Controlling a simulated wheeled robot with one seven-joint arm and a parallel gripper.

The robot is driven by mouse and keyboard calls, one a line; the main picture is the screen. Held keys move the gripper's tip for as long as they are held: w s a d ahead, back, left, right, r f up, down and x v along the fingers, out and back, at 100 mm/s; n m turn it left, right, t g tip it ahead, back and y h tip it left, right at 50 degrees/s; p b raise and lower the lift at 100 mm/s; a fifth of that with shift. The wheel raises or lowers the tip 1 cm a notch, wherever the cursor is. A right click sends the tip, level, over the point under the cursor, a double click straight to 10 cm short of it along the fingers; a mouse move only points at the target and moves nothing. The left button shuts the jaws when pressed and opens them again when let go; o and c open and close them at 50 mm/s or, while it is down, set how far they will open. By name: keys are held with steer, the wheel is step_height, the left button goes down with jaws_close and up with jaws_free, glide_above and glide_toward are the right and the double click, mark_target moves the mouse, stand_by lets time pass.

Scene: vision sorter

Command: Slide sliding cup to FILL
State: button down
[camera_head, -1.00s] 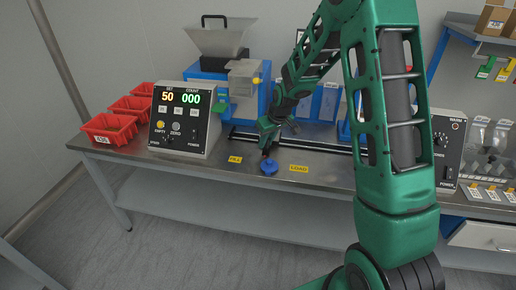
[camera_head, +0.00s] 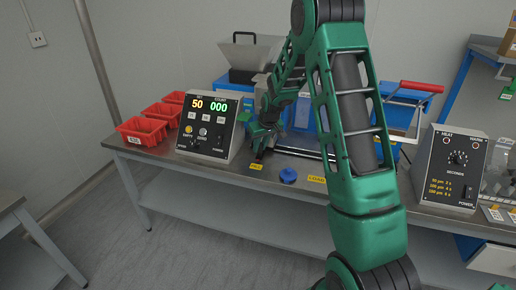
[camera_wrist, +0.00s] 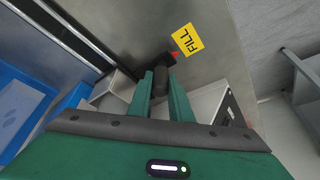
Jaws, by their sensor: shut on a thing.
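My gripper (camera_head: 259,154) is at the front of the bench, just behind the yellow FILL label (camera_head: 256,166). In the wrist view its two green fingers (camera_wrist: 161,92) are shut on the dark round handle (camera_wrist: 160,78) of the sliding cup. A black block with a small red pointer (camera_wrist: 174,54) lies just past the handle. The red pointer is beside the FILL label (camera_wrist: 187,45), at its edge. The cup's body is not clear in the head view, hidden by my gripper and arm. The yellow LOAD label (camera_head: 317,179) is farther right.
A blue knob (camera_head: 288,175) sits on the bench front between the labels. The counter box (camera_head: 210,126), showing 50 and 000, stands close left of my gripper. Red bins (camera_head: 142,132) are farther left. A hopper machine (camera_head: 250,55) stands behind. A heat-timer box (camera_head: 452,167) is at right.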

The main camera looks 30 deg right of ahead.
steer(key=shift+w+a+r, duration=0.1)
steer(key=shift+w+a, duration=0.15)
steer(key=shift+a, duration=0.05)
steer(key=c, duration=1.7)
jaws_free()
steer(key=shift+o, duration=0.4)
steer(key=shift+d, duration=0.1)
steer(key=shift+s, duration=0.1)
steer(key=v, duration=1)
steer(key=shift+r, duration=0.2)
steer(key=shift+s, duration=0.15)
